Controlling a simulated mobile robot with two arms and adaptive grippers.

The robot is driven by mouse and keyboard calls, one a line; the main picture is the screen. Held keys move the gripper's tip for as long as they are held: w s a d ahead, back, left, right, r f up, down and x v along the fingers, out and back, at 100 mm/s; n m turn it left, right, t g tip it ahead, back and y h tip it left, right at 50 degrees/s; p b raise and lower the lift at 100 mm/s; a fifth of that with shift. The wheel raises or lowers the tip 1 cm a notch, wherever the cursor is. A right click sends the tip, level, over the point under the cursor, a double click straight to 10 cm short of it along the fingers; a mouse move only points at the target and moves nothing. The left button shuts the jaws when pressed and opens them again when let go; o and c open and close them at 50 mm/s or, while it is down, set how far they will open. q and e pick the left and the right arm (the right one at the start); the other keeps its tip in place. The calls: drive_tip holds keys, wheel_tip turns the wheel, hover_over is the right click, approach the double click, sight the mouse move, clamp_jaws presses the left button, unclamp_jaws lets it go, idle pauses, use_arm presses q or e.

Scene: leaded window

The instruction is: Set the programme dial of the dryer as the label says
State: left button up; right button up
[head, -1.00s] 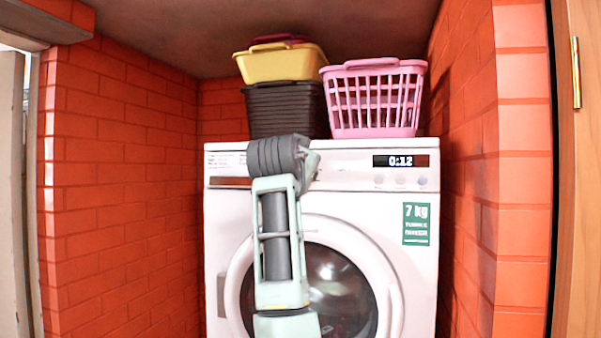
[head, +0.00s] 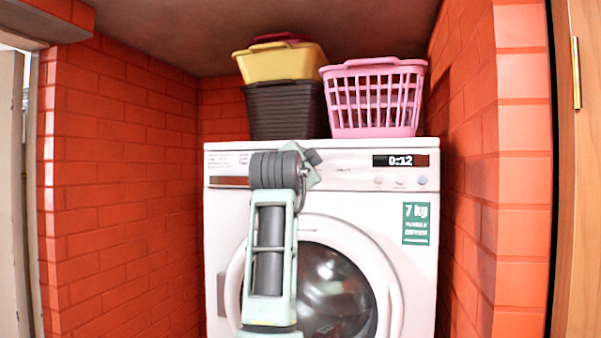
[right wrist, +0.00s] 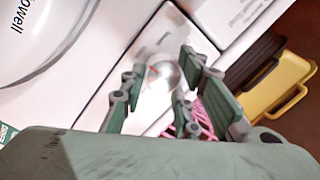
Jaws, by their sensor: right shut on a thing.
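The white dryer (head: 408,270) stands in a brick alcove, with a lit display (head: 399,161) reading 0:12. My right arm covers the dial in the head view, and its gripper is hidden there. In the right wrist view the round, pale programme dial (right wrist: 163,76) sits between the fingers of my right gripper (right wrist: 162,68), which is shut on it. A small red mark shows near the dial; its setting cannot be read. Small print (head: 224,160) on the panel's left is too small to read. A green 7 kg sticker (head: 416,223) is on the front. My left gripper is not in view.
A yellow basket (head: 277,66) on a dark brown basket (head: 285,110) and a pink basket (head: 374,121) stand on top of the dryer. Brick walls (head: 130,190) close in both sides. A wooden door (head: 582,200) is at the far right.

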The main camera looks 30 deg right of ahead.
drive_tip(key=shift+w+f, duration=0.1)
drive_tip(key=shift+f, duration=0.4)
drive_tip(key=o, duration=1)
drive_tip(key=shift+s+d+r, duration=0.1)
drive_tip(key=shift+s+r, duration=0.1)
drive_tip(key=shift+s, duration=0.1)
drive_tip(key=shift+o, duration=0.2)
drive_tip(key=shift+w, duration=0.15)
drive_tip(key=v, duration=1.2)
